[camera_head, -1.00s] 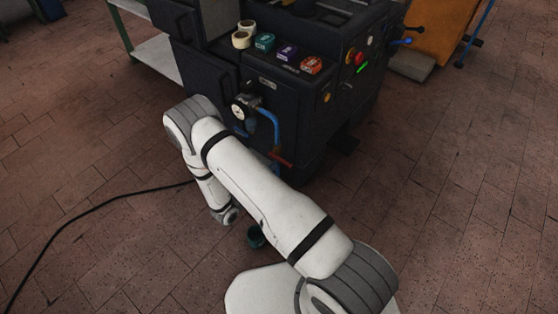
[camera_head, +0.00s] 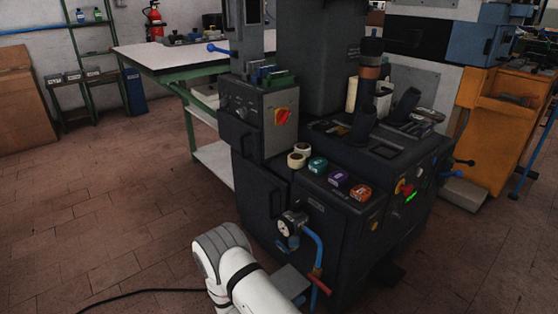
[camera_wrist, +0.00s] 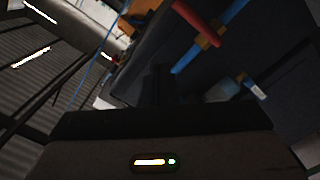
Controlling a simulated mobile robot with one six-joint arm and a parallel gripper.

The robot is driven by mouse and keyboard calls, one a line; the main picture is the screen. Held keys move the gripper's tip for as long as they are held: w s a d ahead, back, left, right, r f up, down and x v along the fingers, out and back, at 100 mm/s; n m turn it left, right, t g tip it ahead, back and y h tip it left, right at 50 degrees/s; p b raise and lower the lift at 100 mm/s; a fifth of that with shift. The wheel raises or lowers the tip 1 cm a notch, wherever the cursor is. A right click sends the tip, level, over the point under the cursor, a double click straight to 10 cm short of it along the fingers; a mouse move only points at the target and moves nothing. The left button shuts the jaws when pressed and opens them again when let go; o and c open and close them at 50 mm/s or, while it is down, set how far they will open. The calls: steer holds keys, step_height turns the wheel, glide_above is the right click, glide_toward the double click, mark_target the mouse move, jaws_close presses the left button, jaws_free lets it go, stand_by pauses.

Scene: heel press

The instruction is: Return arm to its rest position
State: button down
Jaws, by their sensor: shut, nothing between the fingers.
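My white arm (camera_head: 236,270) enters the head view at the bottom, bent, in front of the dark heel press machine (camera_head: 262,185). The hand end of the arm is below the frame there. In the wrist view my gripper (camera_wrist: 160,78) is a dark shape above its housing, which carries a small lit strip. Its fingers are shut and empty, though they barely stand out from the dark background. A red-handled valve and blue pipe (camera_wrist: 205,35) lie beyond it, apart from it.
A black cable (camera_head: 140,294) lies on the floor. The brick floor at left is open.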

steer(key=s+d+r+m+g+y+p, duration=0.1)
steer(key=s+d+r+g+p, duration=0.25)
steer(key=r, duration=0.75)
steer(key=d+r+m+g+y+p, duration=0.15)
steer(key=r+g+p, duration=0.4)
steer(key=r, duration=0.65)
steer(key=s+d+r+g+p, duration=0.25)
steer(key=d+r+p, duration=0.2)
steer(key=r, duration=0.65)
steer(key=s+r+n+t+y+p, duration=0.1)
steer(key=s+r+y+p, duration=0.3)
steer(key=r, duration=0.7)
steer(key=s+a+r+n+t+y+p, duration=0.1)
steer(key=s+r+n+y+p, duration=0.1)
steer(key=r+p, duration=0.5)
steer(key=s+a+r+n+t+y+p, duration=0.1)
steer(key=s+r+y+p, duration=0.4)
steer(key=r, duration=0.9)
steer(key=shift+s+a+r+n+t+y+p, duration=0.15)
steer(key=shift+s+r+n+t+y+p, duration=0.25)
steer(key=shift+s, duration=0.5)
